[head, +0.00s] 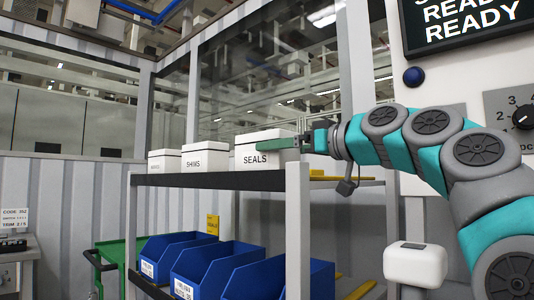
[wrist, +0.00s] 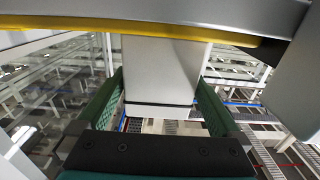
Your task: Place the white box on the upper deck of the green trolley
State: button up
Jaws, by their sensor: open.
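A white box labelled SEALS (head: 262,150) sits at the right end of a row on the rack's top shelf. My gripper (head: 284,143) reaches it from the right, with a green finger along the box's upper side. In the wrist view, my open gripper (wrist: 160,82) has one green finger on each side of a white box (wrist: 165,60) with a dark band. Whether the fingers touch it I cannot tell. The green trolley (head: 118,254) is at the lower left, partly hidden behind the rack and blue bins; its upper deck is mostly hidden.
White boxes labelled SHIMS (head: 204,155) and one with small lettering (head: 164,162) stand left of SEALS. Blue bins (head: 230,265) fill the lower shelf. A grey rack post (head: 298,230) stands below my gripper. A control panel (head: 510,118) is at the right.

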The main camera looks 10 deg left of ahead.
aim_at(270, 133)
jog(key=p+x, duration=0.1)
jog(key=x, duration=0.3)
jog(key=shift+w+a+f, duration=0.1)
jog(key=shift+w+a, duration=0.05)
jog(key=shift+a, duration=0.2)
grip_shut()
dwell(0.5)
jog(key=shift+d+r+p, duration=0.1)
jog(key=shift+r+p, duration=0.9)
jog(key=shift+r, duration=0.9)
jog(key=shift+s+d+f+b, duration=0.1)
jog(key=shift+s+d+b, duration=0.15)
jog(key=shift+s+b, duration=0.25)
jog(key=shift+s+d+f+b, duration=0.1)
jog(key=shift+s+d+b, duration=0.2)
jog(key=shift+s, duration=0.3)
jog(key=s+d+b, duration=0.1)
jog(key=s, duration=0.2)
jog(key=s+d+r+b, duration=0.1)
jog(key=s+d, duration=0.1)
jog(key=s, duration=0.2)
jog(key=s+d, duration=0.2)
jog(key=s, duration=0.2)
jog(key=shift+d+r+b, duration=0.15)
jog(key=shift+r+b, duration=0.15)
jog(key=shift+b, duration=0.1)
jog(key=shift+s+d, duration=0.3)
jog(key=shift+s, duration=0.3)
